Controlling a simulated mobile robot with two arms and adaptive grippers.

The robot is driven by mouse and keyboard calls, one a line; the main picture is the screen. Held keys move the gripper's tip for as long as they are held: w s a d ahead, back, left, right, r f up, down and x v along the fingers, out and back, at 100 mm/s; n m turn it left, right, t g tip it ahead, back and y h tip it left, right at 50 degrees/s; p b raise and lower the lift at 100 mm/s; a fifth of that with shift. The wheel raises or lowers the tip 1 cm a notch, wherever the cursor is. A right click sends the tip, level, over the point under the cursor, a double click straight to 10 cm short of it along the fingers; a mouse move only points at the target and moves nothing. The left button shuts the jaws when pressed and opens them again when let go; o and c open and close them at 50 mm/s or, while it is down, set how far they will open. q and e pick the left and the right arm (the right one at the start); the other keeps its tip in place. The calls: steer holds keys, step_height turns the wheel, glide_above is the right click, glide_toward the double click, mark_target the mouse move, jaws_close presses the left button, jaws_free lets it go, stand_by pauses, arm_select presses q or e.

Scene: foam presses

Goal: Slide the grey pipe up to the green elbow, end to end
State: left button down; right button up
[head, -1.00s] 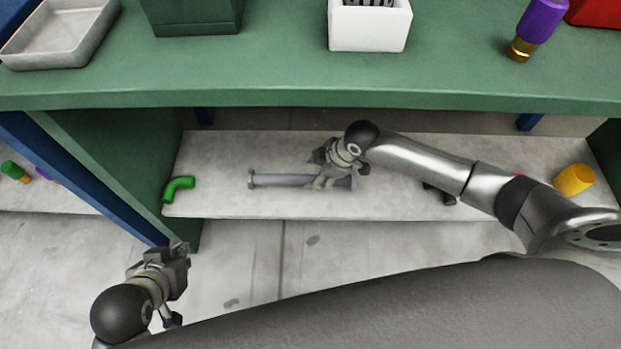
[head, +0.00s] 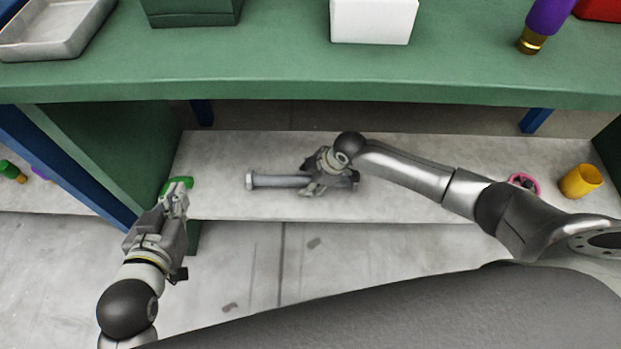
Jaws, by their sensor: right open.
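The grey pipe (head: 275,181) lies lengthwise on the pale lower shelf, its flanged left end clear of my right gripper. My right gripper (head: 313,186) is open at the right half of the pipe and hides part of it. The green elbow (head: 186,182) is at the left end of the shelf. A clear gap separates it from the pipe's left end. My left gripper (head: 176,194) is at the elbow and its fingers cover much of it. Whether they are closed on it cannot be told.
The green upper worktop (head: 290,72) overhangs the lower shelf (head: 400,205), and a green side panel (head: 115,150) bounds it at left. A yellow cup (head: 580,182) and a pink handwheel (head: 524,184) are at the right. The shelf between elbow and pipe is clear.

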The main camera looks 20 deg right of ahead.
steer(key=shift+c, duration=0.4)
jaws_close()
